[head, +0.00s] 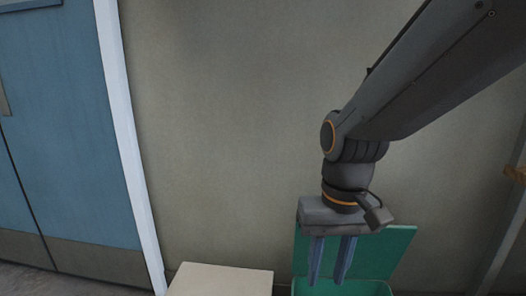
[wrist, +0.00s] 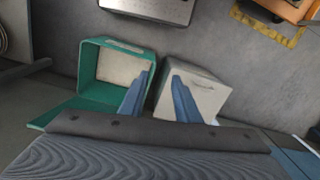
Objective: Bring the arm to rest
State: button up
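My gripper (head: 327,280) hangs from my arm with its two blue fingers pointing down, in front of a plain wall in the head view. The fingers are apart with nothing held between them. In the wrist view, my gripper (wrist: 161,80) shows the same gap, with the floor and two boxes beyond it. In the head view the fingers overlap an open green bin (head: 395,252); I cannot tell their height above it. No plate is visible in either view.
A pale box (head: 220,282) stands left of the green bin; it also shows in the wrist view (wrist: 208,92). A blue door (head: 70,130) is at the left. A metal-topped unit (wrist: 150,8) is at the wrist view's top edge. Yellow floor marking (wrist: 268,28) lies right.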

jog(key=s+d+r+p, duration=0.3)
jog(key=d+r+p, duration=0.3)
jog(key=p, duration=0.8)
jog(key=shift+s+d+m+h, duration=0.3)
jog(key=shift+d+m, duration=0.1)
jog(key=shift+d, duration=0.45)
dwell(0.3)
